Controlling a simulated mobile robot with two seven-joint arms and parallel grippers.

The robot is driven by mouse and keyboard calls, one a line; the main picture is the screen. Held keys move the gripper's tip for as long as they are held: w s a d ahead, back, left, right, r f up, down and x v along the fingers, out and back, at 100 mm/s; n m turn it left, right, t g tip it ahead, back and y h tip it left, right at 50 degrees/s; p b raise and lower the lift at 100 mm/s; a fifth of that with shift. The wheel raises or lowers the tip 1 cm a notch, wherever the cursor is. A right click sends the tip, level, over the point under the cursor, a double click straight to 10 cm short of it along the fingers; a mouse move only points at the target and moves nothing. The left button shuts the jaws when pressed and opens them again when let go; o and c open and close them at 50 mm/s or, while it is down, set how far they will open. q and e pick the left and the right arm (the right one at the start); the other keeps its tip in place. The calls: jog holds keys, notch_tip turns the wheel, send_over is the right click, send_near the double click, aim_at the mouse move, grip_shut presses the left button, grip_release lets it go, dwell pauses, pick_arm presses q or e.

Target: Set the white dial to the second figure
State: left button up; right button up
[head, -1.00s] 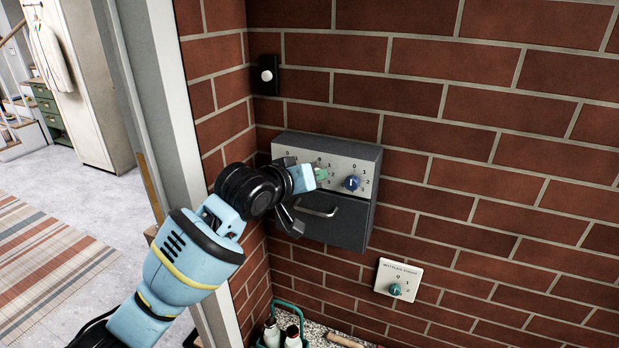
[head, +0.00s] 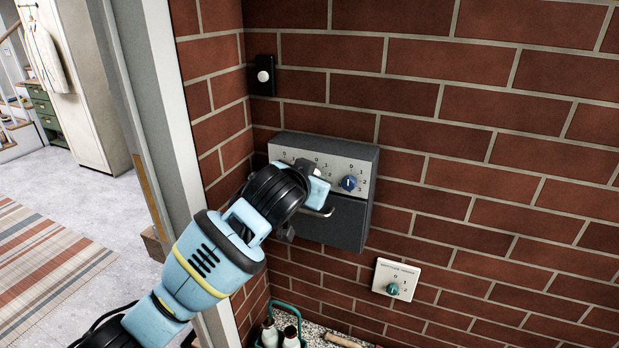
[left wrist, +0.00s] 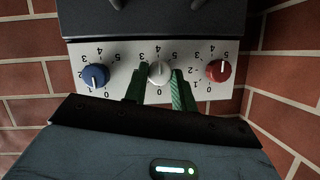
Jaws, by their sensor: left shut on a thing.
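The white dial (left wrist: 160,72) is the middle of three on a pale panel (left wrist: 122,55); the wrist view shows the panel upside down. Figures ring the dial, with 0 below it in that picture. I cannot make out its pointer. My left gripper (left wrist: 159,82) is shut on the white dial, one green finger on each side. In the head view the gripper (head: 318,190) covers this dial. The blue dial (left wrist: 95,76) is on the left in the wrist view and the red dial (left wrist: 219,70) on the right. The blue dial also shows in the head view (head: 349,183).
The panel is on a dark grey box (head: 340,228) with a handle, on a brick wall. A white plate with a green knob (head: 393,289) is lower right. A black plate with a white button (head: 263,76) is above. A green carrier with bottles (head: 290,336) stands below.

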dwell(0.5)
pick_arm(q)
jog(key=o, duration=1)
jog(key=shift+v, duration=3.95)
jog(key=shift+f, duration=0.2)
